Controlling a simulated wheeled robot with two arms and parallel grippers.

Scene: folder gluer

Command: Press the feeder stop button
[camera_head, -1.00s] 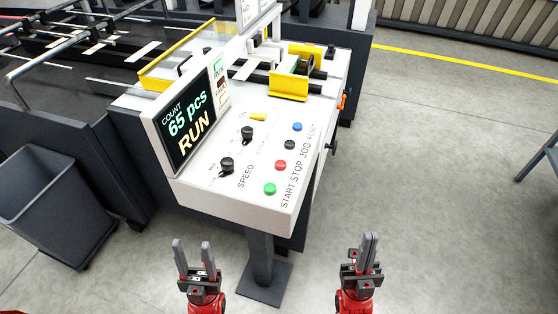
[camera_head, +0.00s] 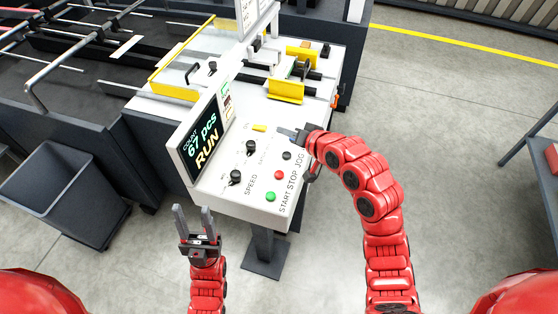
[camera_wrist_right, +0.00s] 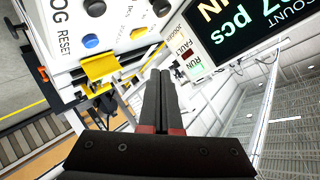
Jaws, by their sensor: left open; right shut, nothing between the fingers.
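The red stop button (camera_head: 279,175) sits on the white control panel (camera_head: 222,196), between the green start button (camera_head: 270,196) and the black jog button (camera_head: 287,156). My right gripper (camera_head: 281,131) is shut and empty above the panel's upper part, beyond the jog button and away from the red button. It covers most of the blue reset button in the head view. In the right wrist view, the shut fingers (camera_wrist_right: 160,88) point over the panel; the blue button (camera_wrist_right: 91,40) shows and the red one does not. My left gripper (camera_head: 193,216) is open and empty in front of the panel.
The display (camera_head: 203,138) reads 67 pcs and RUN. Two black knobs (camera_head: 236,176) and a yellow switch (camera_head: 259,128) stand left of the buttons. Yellow guides (camera_head: 286,91) lie behind. A grey bin (camera_head: 66,190) stands on the floor at left.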

